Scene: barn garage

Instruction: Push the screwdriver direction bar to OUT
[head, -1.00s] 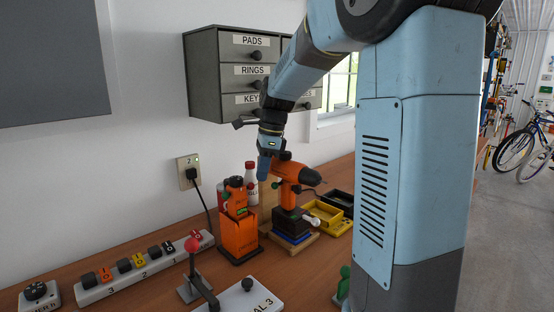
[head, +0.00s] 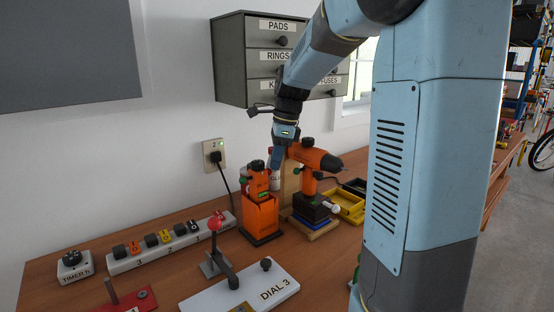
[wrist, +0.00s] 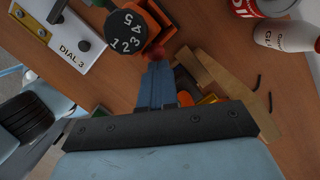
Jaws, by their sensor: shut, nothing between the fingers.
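An orange drill-shaped power screwdriver (head: 318,158) stands on a dark blue and wood base on the bench. Left of it, an orange tool (head: 258,212) with a dark top stands upright in an orange holder. My gripper (head: 277,162) is shut and empty, pointing down between these two tools, close to the drill's rear end. In the wrist view my shut fingers (wrist: 158,68) lie beside a black dial (wrist: 127,32) numbered 1 to 5, with orange under it. A small red part (wrist: 185,53) is near the fingertips. I cannot make out the direction bar or an OUT mark; contact is unclear.
A red lever (head: 215,225) and the white DIAL 3 box (head: 245,292) stand in front. A power strip (head: 170,245) lies left. A can (wrist: 262,5) and a white bottle (wrist: 282,36) stand behind the tools. Yellow trays (head: 345,207) are right; drawers (head: 232,60) hang above.

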